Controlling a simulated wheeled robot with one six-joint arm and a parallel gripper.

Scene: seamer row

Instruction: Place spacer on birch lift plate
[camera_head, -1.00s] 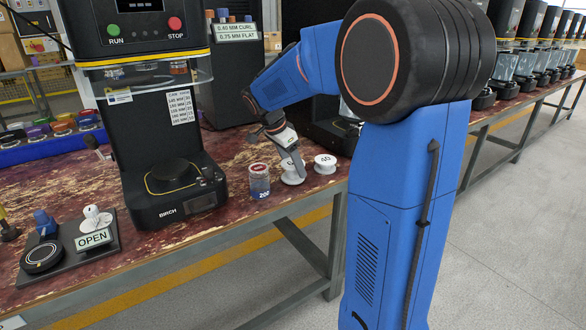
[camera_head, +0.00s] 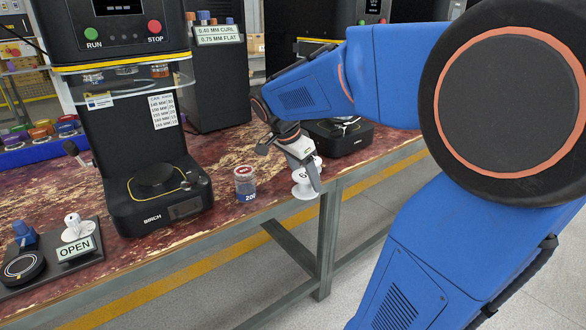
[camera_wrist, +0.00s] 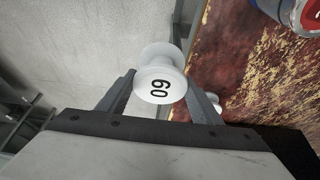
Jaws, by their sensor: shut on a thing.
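The spacer is a white flanged spool (camera_wrist: 160,82) with a dark number on its top that looks like 60. It sits between the two fingers of my gripper (camera_wrist: 160,100) in the wrist view, and the fingers are shut on it. In the head view the spool (camera_head: 305,188) is at the fingertips of my gripper (camera_head: 306,178), by the table's front edge, partly hidden by the fingers. The birch lift plate (camera_head: 155,178) is the dark round plate on the base of the black BIRCH machine, left of my gripper. It looks bare.
Another white piece (camera_wrist: 213,100) shows behind the right finger. An OPEN sign (camera_head: 76,248) on a dark stand is at the left. Wood table (camera_head: 120,270) is bare in front.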

